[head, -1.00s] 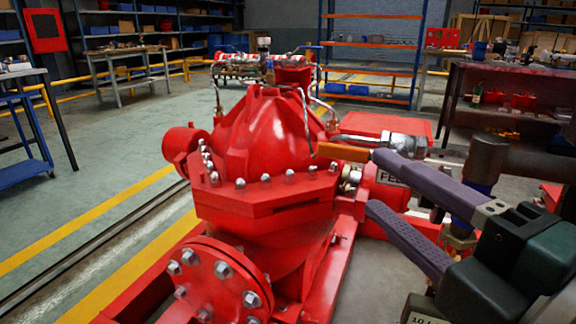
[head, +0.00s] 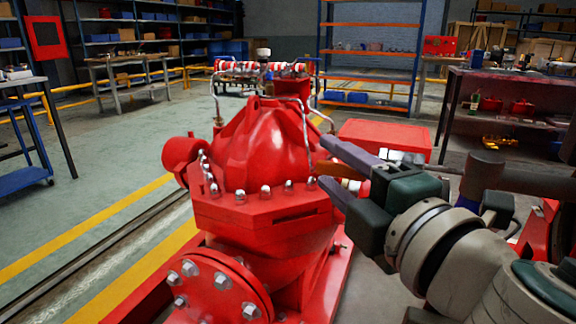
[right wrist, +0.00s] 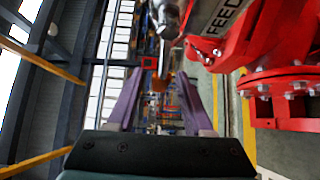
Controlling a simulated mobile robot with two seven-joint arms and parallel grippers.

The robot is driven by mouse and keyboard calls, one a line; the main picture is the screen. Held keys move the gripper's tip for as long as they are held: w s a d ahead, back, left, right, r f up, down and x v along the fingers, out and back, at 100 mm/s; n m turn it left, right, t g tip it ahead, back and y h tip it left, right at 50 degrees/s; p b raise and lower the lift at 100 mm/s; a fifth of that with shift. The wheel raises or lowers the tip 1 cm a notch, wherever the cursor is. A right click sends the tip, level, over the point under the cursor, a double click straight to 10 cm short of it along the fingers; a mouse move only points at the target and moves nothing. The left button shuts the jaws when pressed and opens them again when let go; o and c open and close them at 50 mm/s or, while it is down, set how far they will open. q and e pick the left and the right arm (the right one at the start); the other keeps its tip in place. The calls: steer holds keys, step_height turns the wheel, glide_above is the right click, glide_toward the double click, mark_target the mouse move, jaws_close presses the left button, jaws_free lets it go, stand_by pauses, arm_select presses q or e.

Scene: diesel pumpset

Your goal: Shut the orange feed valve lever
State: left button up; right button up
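The orange feed valve lever (head: 351,185) shows only as a small orange-brown piece between my right fingers in the head view; the rest is hidden behind them. In the right wrist view an orange end (right wrist: 158,82) shows between the purple fingertips, beside a silver valve fitting (right wrist: 166,20). My right gripper (head: 326,163) is open, its two fingers spread one above the other at the right side of the red pump casing (head: 262,140). It also shows open in the right wrist view (right wrist: 158,78). I cannot tell whether a finger touches the lever. My left gripper is out of view.
The red pump's bolted flange (head: 215,290) stands close in front. Thin bent pipes (head: 305,110) rise above the casing.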

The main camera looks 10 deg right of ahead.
jaws_close()
stand_by(1.3)
